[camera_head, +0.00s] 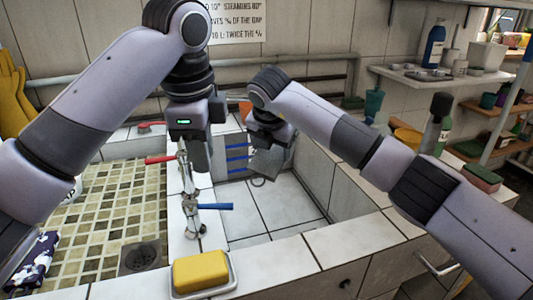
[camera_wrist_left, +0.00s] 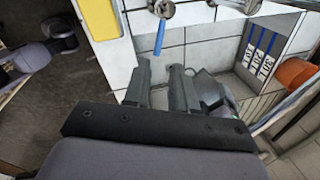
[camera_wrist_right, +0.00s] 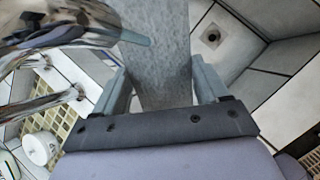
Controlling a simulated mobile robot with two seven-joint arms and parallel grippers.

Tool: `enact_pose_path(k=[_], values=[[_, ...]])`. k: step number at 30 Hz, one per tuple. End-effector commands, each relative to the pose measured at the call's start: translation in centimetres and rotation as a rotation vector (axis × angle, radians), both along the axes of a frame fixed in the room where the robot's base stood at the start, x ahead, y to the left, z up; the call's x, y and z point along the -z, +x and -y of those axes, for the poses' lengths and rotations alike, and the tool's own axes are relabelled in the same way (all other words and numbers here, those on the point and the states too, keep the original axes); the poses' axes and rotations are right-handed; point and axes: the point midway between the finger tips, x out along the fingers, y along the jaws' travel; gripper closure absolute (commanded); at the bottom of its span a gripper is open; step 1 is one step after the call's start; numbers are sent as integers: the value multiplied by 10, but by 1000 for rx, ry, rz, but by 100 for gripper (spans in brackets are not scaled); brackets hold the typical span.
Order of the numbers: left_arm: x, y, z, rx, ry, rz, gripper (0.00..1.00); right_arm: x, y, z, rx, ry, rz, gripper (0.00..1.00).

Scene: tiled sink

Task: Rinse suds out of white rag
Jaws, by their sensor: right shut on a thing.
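The rag (camera_head: 268,164) looks grey and hangs from my right gripper (camera_head: 266,143) above the right basin. In the right wrist view the rag (camera_wrist_right: 156,62) fills the space between the fingers of that gripper (camera_wrist_right: 162,80). I cannot make out suds on it. My left gripper (camera_head: 200,160) points down beside the taps, its fingers partly hidden in the head view. In the left wrist view the left gripper (camera_wrist_left: 160,72) has a small empty gap between its fingers. A chrome tap with a blue handle (camera_head: 212,206) and a red handle (camera_head: 160,159) stand on the divider.
The white-tiled right basin (camera_head: 285,203) has blue level marks (camera_head: 237,157) on its wall. The mosaic left basin (camera_head: 115,215) has a drain (camera_head: 139,257). A yellow sponge (camera_head: 200,268) sits in a dish at the front edge. Chrome spouts lie close to the rag.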

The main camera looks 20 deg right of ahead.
Motion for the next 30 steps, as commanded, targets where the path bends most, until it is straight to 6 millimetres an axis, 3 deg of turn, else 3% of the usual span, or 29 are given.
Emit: enact_pose_path(k=[1,2,11,30], values=[[0,0,-1,-1,-2,0,92,0,0,0,0,0,0,57],[1,0,-1,-1,-6,2,100,0,0,0,0,0,0,57],[10,-9,-12,-10,-135,38,100,0,0,0,0,0,0,57],[28,-68,-52,-49,-434,129,100,0,0,0,0,0,0,57]])
